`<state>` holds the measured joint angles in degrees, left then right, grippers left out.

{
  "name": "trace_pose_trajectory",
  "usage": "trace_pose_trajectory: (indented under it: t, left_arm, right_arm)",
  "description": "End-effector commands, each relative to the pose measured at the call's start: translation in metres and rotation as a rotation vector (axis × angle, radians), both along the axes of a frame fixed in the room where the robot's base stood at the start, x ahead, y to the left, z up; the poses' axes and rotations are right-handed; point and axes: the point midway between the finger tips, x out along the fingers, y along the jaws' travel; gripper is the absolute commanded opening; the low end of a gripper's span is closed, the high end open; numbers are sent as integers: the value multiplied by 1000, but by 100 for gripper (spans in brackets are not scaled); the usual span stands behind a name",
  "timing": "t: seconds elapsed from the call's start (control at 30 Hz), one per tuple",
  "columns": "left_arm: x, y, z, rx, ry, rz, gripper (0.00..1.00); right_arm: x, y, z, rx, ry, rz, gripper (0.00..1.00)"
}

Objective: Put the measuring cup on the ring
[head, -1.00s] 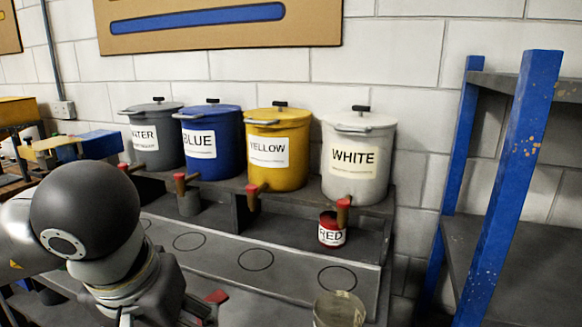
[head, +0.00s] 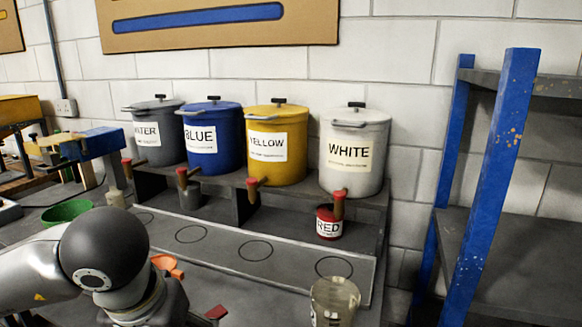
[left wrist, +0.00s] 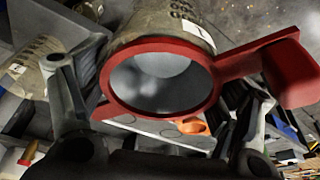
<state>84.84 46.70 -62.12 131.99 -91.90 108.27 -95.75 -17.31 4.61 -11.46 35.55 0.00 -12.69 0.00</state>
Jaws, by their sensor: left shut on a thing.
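The measuring cup with a red rim and handle (left wrist: 288,72) fills the middle of the left wrist view, its opening facing the camera. My left gripper (left wrist: 165,95) has a finger on each side of it and is shut on it. In the head view my left wrist hides most of the cup; a small red part (head: 216,312) shows to its right. Several dark rings are drawn on the grey ledge below the pots, including one at the right end (head: 333,266) and one left of it (head: 255,250). No cup stands on these. My right gripper is not in view.
Pots labelled WATER, BLUE, YELLOW and WHITE (head: 355,152) stand on a shelf with taps. A RED can (head: 328,223) is below the white pot's tap.

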Motion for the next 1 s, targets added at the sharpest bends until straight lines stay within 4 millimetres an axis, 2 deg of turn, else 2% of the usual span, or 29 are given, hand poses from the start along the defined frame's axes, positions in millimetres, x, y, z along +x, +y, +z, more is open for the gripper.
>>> trace_pose_trajectory:
  t: [0.3,0.4,0.57,1.0]
  left_arm:
    - [15,20,-67,11,0,-25,48]
    - [17,25,-80,16,-4,-37,48]
    - [19,27,-85,19,-10,-43,48]
    - [18,26,-82,17,-8,-44,48]
  right_arm:
    - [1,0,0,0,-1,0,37]
    - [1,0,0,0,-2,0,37]
    - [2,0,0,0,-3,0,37]
    - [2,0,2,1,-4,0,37]
